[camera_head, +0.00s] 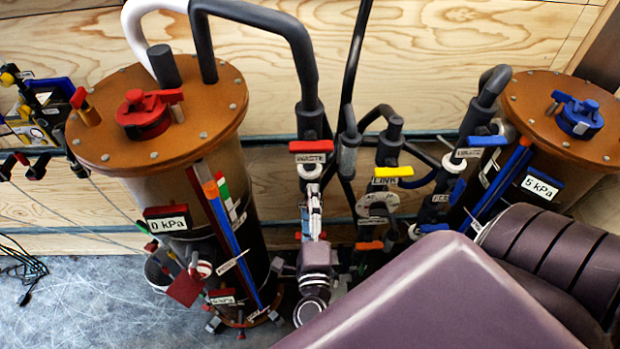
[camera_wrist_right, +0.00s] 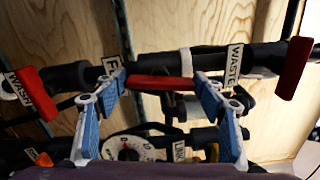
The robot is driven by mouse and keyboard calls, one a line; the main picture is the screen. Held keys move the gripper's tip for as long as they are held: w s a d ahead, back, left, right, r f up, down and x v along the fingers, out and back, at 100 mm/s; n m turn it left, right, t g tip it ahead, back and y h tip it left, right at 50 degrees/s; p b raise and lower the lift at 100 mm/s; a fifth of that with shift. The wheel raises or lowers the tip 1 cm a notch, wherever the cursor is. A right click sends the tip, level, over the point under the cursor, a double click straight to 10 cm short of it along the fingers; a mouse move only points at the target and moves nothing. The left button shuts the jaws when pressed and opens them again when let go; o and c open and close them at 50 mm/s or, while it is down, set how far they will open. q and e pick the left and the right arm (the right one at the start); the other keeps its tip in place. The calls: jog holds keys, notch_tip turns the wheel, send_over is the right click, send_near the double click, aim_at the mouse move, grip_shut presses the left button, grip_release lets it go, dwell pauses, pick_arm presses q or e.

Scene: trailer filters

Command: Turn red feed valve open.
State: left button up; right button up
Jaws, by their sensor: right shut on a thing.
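The red feed valve handle (camera_wrist_right: 160,82) lies level between the fingertips of my right gripper (camera_wrist_right: 159,78) in the right wrist view. A partly covered label starting with F (camera_wrist_right: 111,67) is at its left. The blue-padded fingers are spread along the handle's length and touch its two ends, shut on it. In the head view my right gripper (camera_head: 313,200) reaches in just below the red waste handle (camera_head: 311,147); the feed handle cannot be made out there. My left gripper is not in view.
In the right wrist view, a red waste handle (camera_wrist_right: 294,68) is at right and a red wash handle (camera_wrist_right: 36,95) at left. In the head view, a left filter tank (camera_head: 160,115) and a right one (camera_head: 563,115) flank the pipes.

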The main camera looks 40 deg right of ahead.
jog(key=shift+n+p, duration=0.45)
jog(key=shift+n, duration=0.45)
jog(key=shift+f, duration=0.1)
jog(key=o, duration=1.2)
jog(key=shift+c, duration=0.2)
